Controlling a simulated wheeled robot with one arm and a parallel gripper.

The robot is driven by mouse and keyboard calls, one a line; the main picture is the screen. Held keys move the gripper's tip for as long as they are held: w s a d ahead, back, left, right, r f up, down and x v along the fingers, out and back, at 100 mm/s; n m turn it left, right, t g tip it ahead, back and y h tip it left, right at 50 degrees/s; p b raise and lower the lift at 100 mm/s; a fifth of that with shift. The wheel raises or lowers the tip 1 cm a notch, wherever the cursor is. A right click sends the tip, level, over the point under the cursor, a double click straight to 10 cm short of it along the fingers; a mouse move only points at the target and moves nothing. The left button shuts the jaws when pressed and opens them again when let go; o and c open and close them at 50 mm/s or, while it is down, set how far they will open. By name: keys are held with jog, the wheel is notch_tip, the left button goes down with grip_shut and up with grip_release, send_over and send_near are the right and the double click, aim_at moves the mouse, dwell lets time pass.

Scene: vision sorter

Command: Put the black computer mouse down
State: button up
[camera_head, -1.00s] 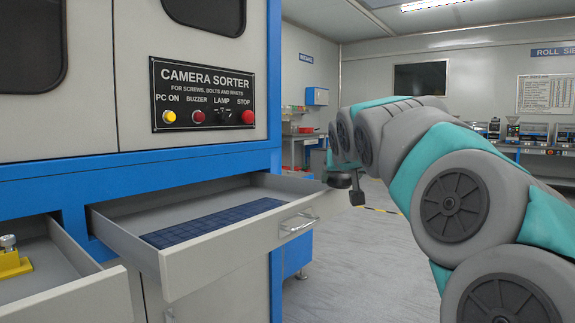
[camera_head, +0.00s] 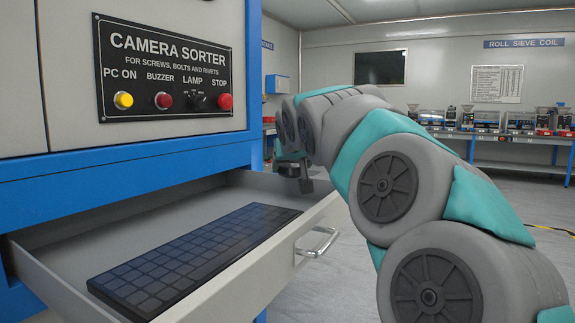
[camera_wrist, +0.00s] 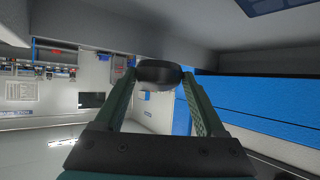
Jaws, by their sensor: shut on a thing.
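The black computer mouse (camera_wrist: 158,72) is held between the two fingertips of my gripper (camera_wrist: 158,78) in the wrist view. In the head view my gripper (camera_head: 295,172) is small, at the far right end of the open drawer (camera_head: 270,262), and a dark shape at its tip appears to be the mouse. It looks to be at about the height of the drawer's rim; whether it is over the drawer or beyond its edge I cannot tell. A dark keyboard (camera_head: 195,258) lies flat in the drawer, nearer to me than the gripper.
The drawer has a metal handle (camera_head: 317,243) on its front. The camera sorter panel (camera_head: 163,70) with buttons is above it. Bare drawer floor shows behind the keyboard. A bench (camera_head: 500,137) with several machines stands at the far wall, with open floor before it.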

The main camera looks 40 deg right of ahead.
aim_at(291, 205)
jog(key=shift+f+b, duration=1.5)
jog(key=shift+f, duration=1.35)
jog(key=shift+f+b, duration=0.55)
jog(key=shift+f, duration=0.1)
jog(key=o, duration=1.5)
jog(key=shift+r, duration=0.15)
